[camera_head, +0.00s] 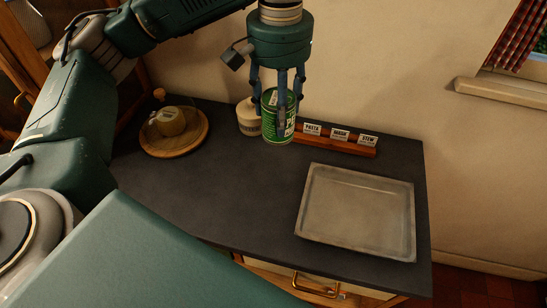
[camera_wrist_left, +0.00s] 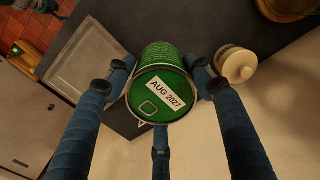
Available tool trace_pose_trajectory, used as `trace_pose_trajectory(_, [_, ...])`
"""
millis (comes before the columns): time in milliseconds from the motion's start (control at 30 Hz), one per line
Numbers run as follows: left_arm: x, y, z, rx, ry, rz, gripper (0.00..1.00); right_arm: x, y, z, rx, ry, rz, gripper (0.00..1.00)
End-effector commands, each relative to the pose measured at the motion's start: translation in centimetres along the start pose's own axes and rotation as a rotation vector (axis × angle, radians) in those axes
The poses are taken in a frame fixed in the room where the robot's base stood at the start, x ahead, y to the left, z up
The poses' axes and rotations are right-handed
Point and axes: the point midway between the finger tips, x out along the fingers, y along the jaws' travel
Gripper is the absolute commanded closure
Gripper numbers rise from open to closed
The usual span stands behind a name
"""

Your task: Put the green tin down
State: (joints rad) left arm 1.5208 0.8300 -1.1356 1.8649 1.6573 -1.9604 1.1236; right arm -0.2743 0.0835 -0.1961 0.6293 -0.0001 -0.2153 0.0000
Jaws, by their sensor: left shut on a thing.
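The green tin (camera_head: 271,128) is held upright in my left gripper (camera_head: 279,104), in front of the card rack in the head view. In the left wrist view, the gripper's blue fingers (camera_wrist_left: 160,82) close around the tin (camera_wrist_left: 163,98). Its lid carries a pull ring and a label reading AUG 2027. The fingers hide part of the tin's side. I cannot tell exactly how high its base is above the dark worktop (camera_head: 215,185).
A wooden rack with labelled cards (camera_head: 340,137), reading PASTA and STEW among others, stands at the back. An empty metal tray (camera_head: 357,213) lies at the right. A round board (camera_head: 186,147) is at the left. The front middle is clear.

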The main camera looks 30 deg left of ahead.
Motion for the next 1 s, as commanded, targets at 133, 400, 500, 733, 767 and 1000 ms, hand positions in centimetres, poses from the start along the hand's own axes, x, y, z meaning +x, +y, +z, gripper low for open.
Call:
trace_pose_trajectory(133, [4.1,-0.1,0.2,0.0,-0.005,-0.003,0.86,-0.4,-0.5,3.4,-0.001,-0.047,-0.006,0.12])
trace_pose_trajectory(400, [10.8,0.0,0.1,0.001,-0.004,-0.001,0.86,-0.9,-0.9,5.0,-0.004,-0.07,-0.011,0.12])
trace_pose_trajectory(500, [12.3,0.0,0.1,0.002,-0.001,-0.001,0.86,-0.8,-0.7,3.5,-0.004,-0.05,-0.009,0.12])
trace_pose_trajectory(733, [14.5,0.0,0.1,0.001,-0.003,-0.001,0.86,-0.8,-0.8,1.0,-0.003,-0.013,-0.009,0.12])
trace_pose_trajectory(767, [14.9,0.0,0.1,0.001,-0.003,-0.001,0.86,-0.8,-0.8,1.1,-0.002,-0.014,-0.01,0.12])
trace_pose_trajectory(1000, [17.5,0.0,0.0,0.001,0.001,0.0,0.86,-1.0,-1.3,2.5,-0.001,-0.036,-0.015,0.12])
